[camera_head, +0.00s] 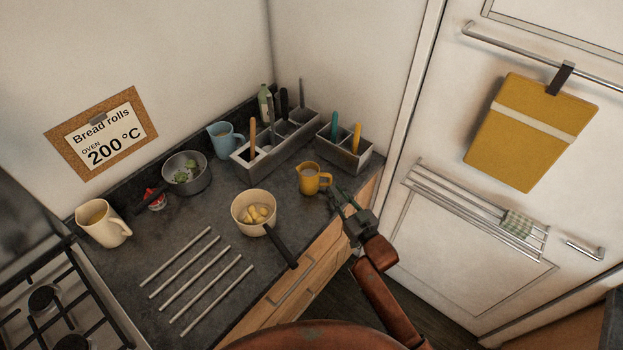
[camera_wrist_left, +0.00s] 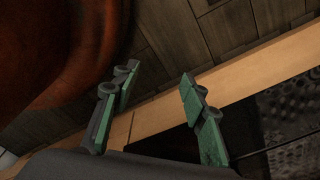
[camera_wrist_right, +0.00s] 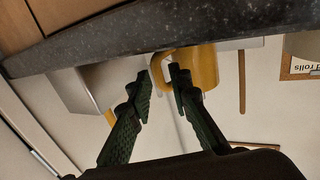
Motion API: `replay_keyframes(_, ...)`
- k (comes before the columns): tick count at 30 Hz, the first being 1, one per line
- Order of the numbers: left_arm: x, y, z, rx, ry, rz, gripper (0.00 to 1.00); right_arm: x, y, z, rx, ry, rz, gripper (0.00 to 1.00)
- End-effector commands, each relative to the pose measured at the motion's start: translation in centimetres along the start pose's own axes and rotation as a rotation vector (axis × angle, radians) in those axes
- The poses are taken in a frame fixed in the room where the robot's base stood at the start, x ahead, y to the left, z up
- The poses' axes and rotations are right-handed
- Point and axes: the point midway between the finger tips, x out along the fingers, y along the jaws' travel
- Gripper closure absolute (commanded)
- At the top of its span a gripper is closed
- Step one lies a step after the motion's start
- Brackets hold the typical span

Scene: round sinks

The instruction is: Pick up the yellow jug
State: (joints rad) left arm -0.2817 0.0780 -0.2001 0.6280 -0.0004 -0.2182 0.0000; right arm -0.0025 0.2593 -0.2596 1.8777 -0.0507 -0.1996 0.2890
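The yellow jug (camera_head: 309,180) stands upright near the right front part of the dark worktop in the head view, its handle towards the right. My right gripper (camera_head: 340,200) is just to the right of the jug, at the handle side. In the right wrist view the jug (camera_wrist_right: 198,68) shows beyond the fingertips. My right gripper (camera_wrist_right: 160,76) is open there, and the jug's handle appears in line with the gap; contact cannot be told. My left gripper (camera_wrist_left: 159,74) is open and empty in the left wrist view, away from the jug. It is not in the head view.
A grey caddy (camera_head: 344,152) stands close behind the jug, with a longer utensil box (camera_head: 277,150) beside it. A pot (camera_head: 241,212) with a dark handle is to the left. A cream jug (camera_head: 103,224) and metal rods (camera_head: 190,280) are farther left. The worktop's front edge runs below.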

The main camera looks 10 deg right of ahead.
Motion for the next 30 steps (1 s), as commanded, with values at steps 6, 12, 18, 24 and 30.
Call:
replay_keyframes(6, -0.3, 0.4, 4.3, -0.009, -0.053, 0.003, 0.60, 2.8, 0.4, -0.9, -0.001, 0.002, 0.003, 0.82)
replay_keyframes(12, -0.1, 0.3, 4.1, -0.008, -0.051, 0.003, 0.60, 4.9, 0.3, -0.8, 0.000, 0.000, 0.002, 0.82)
replay_keyframes(18, 0.0, 0.0, 1.4, -0.002, -0.016, 0.000, 0.60, 5.2, 0.2, -0.8, 0.000, -0.001, 0.000, 0.82)
replay_keyframes(24, 0.0, -0.1, 0.8, -0.001, -0.009, -0.001, 0.60, 5.2, 0.1, -0.8, 0.000, -0.001, -0.001, 0.91)
replay_keyframes(30, 0.0, 0.1, 2.2, -0.004, -0.027, 0.000, 0.60, 5.2, 0.1, -0.8, 0.000, 0.000, -0.001, 1.00)
